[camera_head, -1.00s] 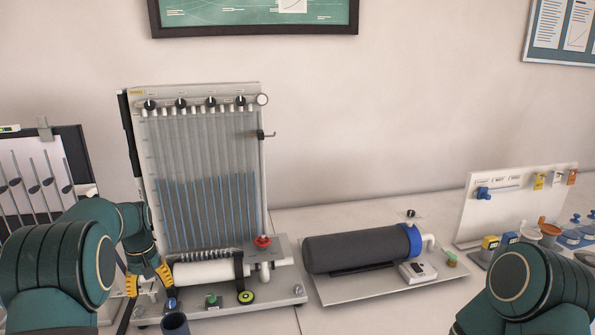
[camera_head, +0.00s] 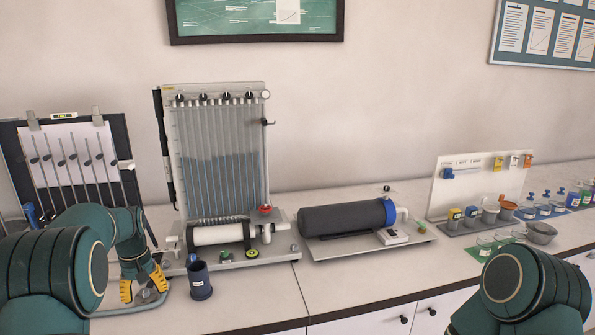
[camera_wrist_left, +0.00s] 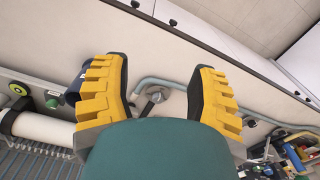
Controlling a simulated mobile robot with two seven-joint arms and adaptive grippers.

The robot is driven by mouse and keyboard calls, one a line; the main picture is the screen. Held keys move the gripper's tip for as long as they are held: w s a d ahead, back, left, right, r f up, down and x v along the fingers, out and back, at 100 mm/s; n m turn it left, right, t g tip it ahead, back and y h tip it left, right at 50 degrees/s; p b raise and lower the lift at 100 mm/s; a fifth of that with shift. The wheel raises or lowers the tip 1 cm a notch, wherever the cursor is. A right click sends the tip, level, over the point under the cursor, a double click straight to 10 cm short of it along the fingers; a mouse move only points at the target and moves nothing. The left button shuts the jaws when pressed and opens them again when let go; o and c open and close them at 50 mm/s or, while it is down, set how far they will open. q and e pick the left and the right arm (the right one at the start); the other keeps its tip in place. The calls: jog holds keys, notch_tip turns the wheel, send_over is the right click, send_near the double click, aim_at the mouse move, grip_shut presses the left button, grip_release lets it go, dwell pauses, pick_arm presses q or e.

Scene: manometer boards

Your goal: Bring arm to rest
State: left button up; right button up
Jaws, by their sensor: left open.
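My left gripper (camera_head: 146,288) is at the lower left in the head view, low over the bench by the front of the left-hand board. Its yellow fingers are spread apart and hold nothing. In the left wrist view the gripper (camera_wrist_left: 160,95) also shows open, with a grey round fitting and a bent pale tube (camera_wrist_left: 185,85) beyond its fingers. My right arm shows at the lower right of the head view, but its gripper is out of view.
The manometer board (camera_head: 218,150) stands just right of my left gripper, with a dark blue cup (camera_head: 200,280) close by. A clipboard stand (camera_head: 70,150) is behind my left arm. A dark cylinder unit (camera_head: 340,218) and a white pegboard (camera_head: 470,190) stand farther right. The bench front edge (camera_head: 400,298) is clear.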

pick_arm(q)
jog(key=s+d+f+m+b, duration=0.1)
jog(key=s+d+f, duration=0.25)
jog(key=f, duration=0.35)
jog(key=s+d+f+h+b, duration=0.1)
jog(key=s+d+f, duration=0.1)
jog(key=d+f, duration=0.45)
jog(key=s+d+f+m+b, duration=0.1)
jog(key=s+d+f, duration=0.15)
jog(key=f, duration=0.55)
jog(key=s+d+f+m+t+h+b, duration=0.1)
jog(key=s+d+f, duration=0.3)
jog(key=s+d, duration=0.3)
jog(key=s+d+f+m+t+h+b, duration=0.1)
jog(key=s+d+f, duration=0.3)
jog(key=s+d, duration=0.4)
jog(key=s+h, duration=0.1)
jog(key=s, duration=0.2)
jog(key=shift+b, duration=0.35)
pick_arm(e)
notch_tip(320, 180, down, 6)
jog(key=shift+s+a, duration=0.15)
jog(key=shift+s, duration=0.1)
pick_arm(q)
jog(key=shift+d, duration=0.1)
pick_arm(e)
jog(key=shift+f, duration=0.1)
